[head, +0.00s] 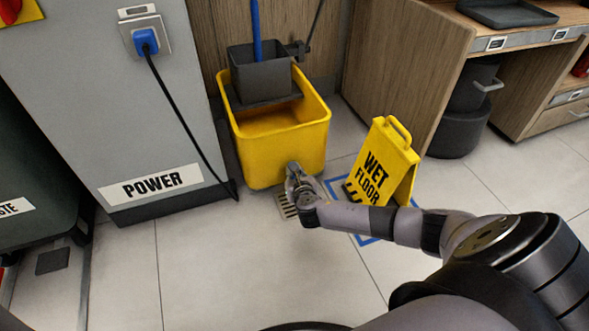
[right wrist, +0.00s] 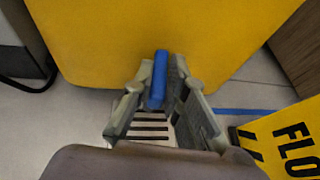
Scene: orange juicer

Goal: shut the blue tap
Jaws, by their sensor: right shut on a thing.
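The blue tap (right wrist: 158,80) shows in the right wrist view as an upright blue handle at the front of the yellow mop bucket (head: 258,150). My right gripper (head: 294,178) reaches the lower front of the bucket and hides the tap in the head view. In the right wrist view its fingers stand on both sides of the blue handle, shut on it. The tap's spout is hidden. My left gripper is not in view.
A floor drain (head: 287,206) lies below the tap. A yellow wet floor sign (head: 385,160) stands right of the bucket, close to my right arm. A grey power cabinet (head: 150,110) with a hanging black cable stands at left. The front floor is clear.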

